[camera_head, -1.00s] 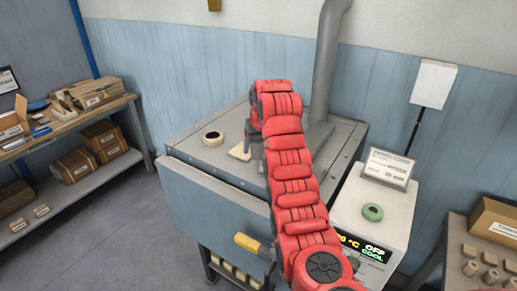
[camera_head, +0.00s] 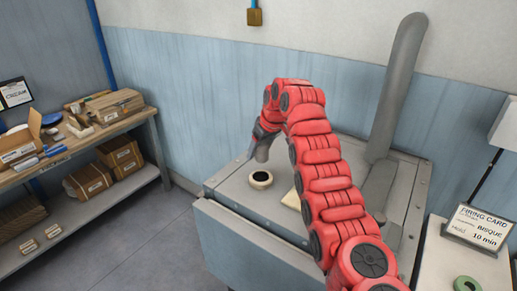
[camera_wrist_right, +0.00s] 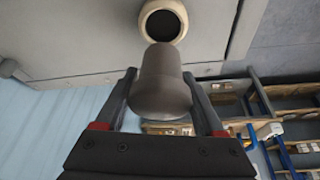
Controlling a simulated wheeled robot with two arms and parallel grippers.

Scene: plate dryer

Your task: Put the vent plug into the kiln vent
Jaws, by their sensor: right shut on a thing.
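The kiln vent (camera_head: 261,180) is a cream ring with a dark hole on the grey kiln lid (camera_head: 235,192). It also shows at the top of the wrist view (camera_wrist_right: 144,22). My right gripper (camera_head: 262,146) is shut on the vent plug (camera_head: 262,153), a grey-brown tapered piece. In the wrist view the plug (camera_wrist_right: 160,85) sits between the two fingers, its narrower end towards the vent hole and overlapping the ring's near edge in the picture. In the head view the plug is above and apart from the ring. My left gripper is not in view.
A cream block (camera_head: 298,199) lies on the lid, partly hidden by my red arm. A grey flue pipe (camera_head: 395,95) rises at the lid's right. A shelf with boxes (camera_head: 122,152) stands at left. A firing card (camera_head: 478,228) and green ring (camera_head: 466,284) are at right.

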